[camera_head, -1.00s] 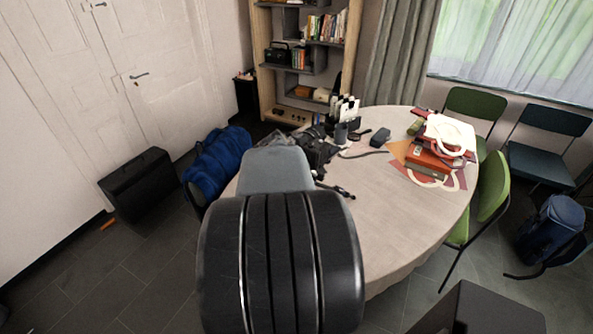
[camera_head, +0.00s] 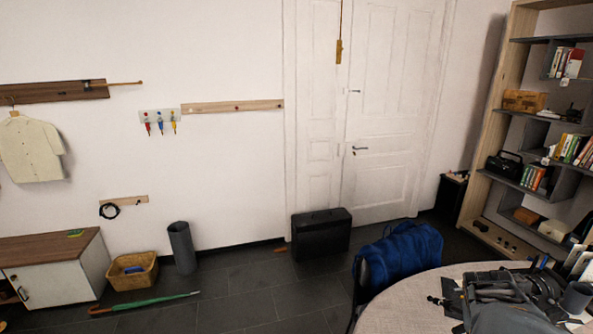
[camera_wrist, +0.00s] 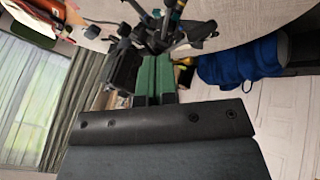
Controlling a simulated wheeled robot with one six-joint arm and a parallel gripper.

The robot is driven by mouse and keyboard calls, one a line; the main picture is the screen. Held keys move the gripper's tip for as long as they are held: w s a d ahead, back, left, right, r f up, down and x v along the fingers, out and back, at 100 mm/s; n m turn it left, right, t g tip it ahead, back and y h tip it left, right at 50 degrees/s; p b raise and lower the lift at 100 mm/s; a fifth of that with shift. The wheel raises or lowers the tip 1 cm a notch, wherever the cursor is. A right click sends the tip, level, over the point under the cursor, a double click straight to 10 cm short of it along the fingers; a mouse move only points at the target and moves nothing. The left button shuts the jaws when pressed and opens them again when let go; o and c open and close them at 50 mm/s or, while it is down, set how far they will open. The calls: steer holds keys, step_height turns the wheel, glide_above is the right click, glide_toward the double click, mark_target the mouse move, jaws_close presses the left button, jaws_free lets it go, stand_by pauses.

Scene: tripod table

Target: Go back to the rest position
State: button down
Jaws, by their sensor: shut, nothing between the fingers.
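My gripper shows in the wrist view (camera_wrist: 155,78) as two green fingers closed together with nothing between them. Black tripod-like gear (camera_wrist: 158,30) is just beyond the fingertips; whether they touch it cannot be told. In the head view, grey parts of my arm reach over the round table (camera_head: 405,300) at the lower right. The fingertips cannot be made out there. The table's pale top also shows along the top of the wrist view.
A blue bag (camera_head: 402,257) is beside the table, with a black case (camera_head: 321,233) near the door (camera_head: 385,130). A shelf (camera_head: 490,130) stands at the right.

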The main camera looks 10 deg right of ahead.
steer(key=w+a+n+t+y, duration=0.1)
steer(key=w+a, duration=0.1)
steer(key=a, duration=0.6)
steer(key=w+a+n+t+y, duration=0.1)
steer(key=w+a+y, duration=0.1)
steer(key=a, duration=0.6)
steer(key=shift+w+a+n+y, duration=0.2)
steer(key=shift+w+n+y, duration=0.1)
steer(key=shift+w, duration=0.3)
steer(key=c, duration=1.8)
jaws_free()
steer(key=a+n, duration=0.1)
steer(key=a, duration=0.3)
steer(key=a+r+n+t+y, duration=0.1)
steer(key=a+n, duration=0.1)
steer(key=a, duration=0.2)
steer(key=w+a+r+n+y, duration=0.1)
steer(key=a, duration=0.4)
steer(key=shift+r+t, duration=0.15)
steer(key=shift+t, duration=0.15)
steer(key=shift+o, duration=1.4)
steer(key=shift+a+n+y, duration=0.3)
steer(key=shift+a+n, duration=0.05)
steer(key=shift+n, duration=0.05)
steer(key=shift+d, duration=0.1)
